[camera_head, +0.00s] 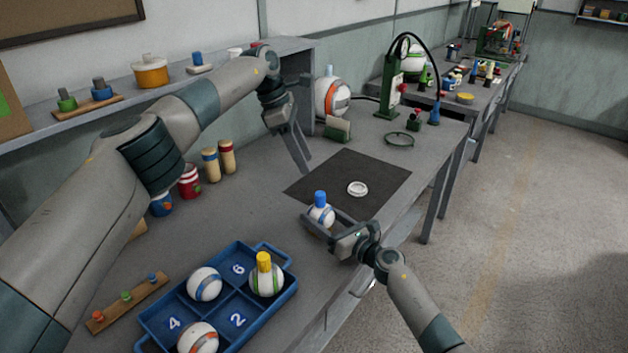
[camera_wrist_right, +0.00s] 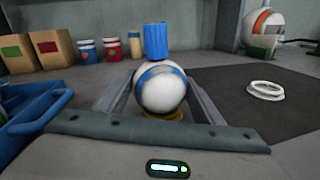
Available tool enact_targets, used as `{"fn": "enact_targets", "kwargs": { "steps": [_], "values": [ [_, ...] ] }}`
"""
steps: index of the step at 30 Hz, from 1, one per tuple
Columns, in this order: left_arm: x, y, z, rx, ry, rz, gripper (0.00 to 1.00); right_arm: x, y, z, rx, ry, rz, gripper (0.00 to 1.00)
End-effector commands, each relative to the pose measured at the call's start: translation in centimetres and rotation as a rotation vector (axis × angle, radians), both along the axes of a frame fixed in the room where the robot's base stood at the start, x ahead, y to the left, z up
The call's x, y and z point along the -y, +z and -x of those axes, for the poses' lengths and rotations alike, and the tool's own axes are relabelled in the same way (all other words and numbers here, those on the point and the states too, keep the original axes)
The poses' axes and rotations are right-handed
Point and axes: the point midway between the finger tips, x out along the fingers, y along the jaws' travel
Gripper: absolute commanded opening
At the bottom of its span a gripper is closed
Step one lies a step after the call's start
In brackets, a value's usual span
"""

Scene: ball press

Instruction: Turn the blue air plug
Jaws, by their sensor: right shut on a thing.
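The blue air plug (camera_head: 320,198) stands upright on top of a white ball with a blue stripe (camera_head: 322,215). The plug (camera_wrist_right: 156,41) and the ball (camera_wrist_right: 161,88) also show in the right wrist view. My right gripper (camera_head: 318,222) is shut on this ball, with one finger on either side of it, below the plug. My left gripper (camera_head: 303,155) is higher, above the table left of the dark mat, with nothing seen in it. Its fingers show nearly edge-on, so I cannot tell their gap.
The dark mat (camera_head: 385,180) carries a white ring (camera_head: 357,188). A blue divided tray (camera_head: 262,308) with several balls stands at the front left. A green pump stand (camera_head: 390,85) is at the table's far end. A shelf (camera_head: 60,122) runs along the wall.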

Motion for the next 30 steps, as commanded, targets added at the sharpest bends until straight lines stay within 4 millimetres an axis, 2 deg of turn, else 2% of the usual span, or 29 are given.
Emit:
{"fn": "enact_targets", "kwargs": {
  "steps": [11,30],
  "values": [
    [1.1,-1.1,1.2,-0.088,0.291,-0.115,0.40,0.0,0.0,0.0,0.001,0.000,-0.001,0.38],
    [3.1,-2.1,3.0,-0.115,1.055,-0.266,0.40,0.0,0.0,0.0,0.000,0.000,0.000,0.38]
  ]
}}
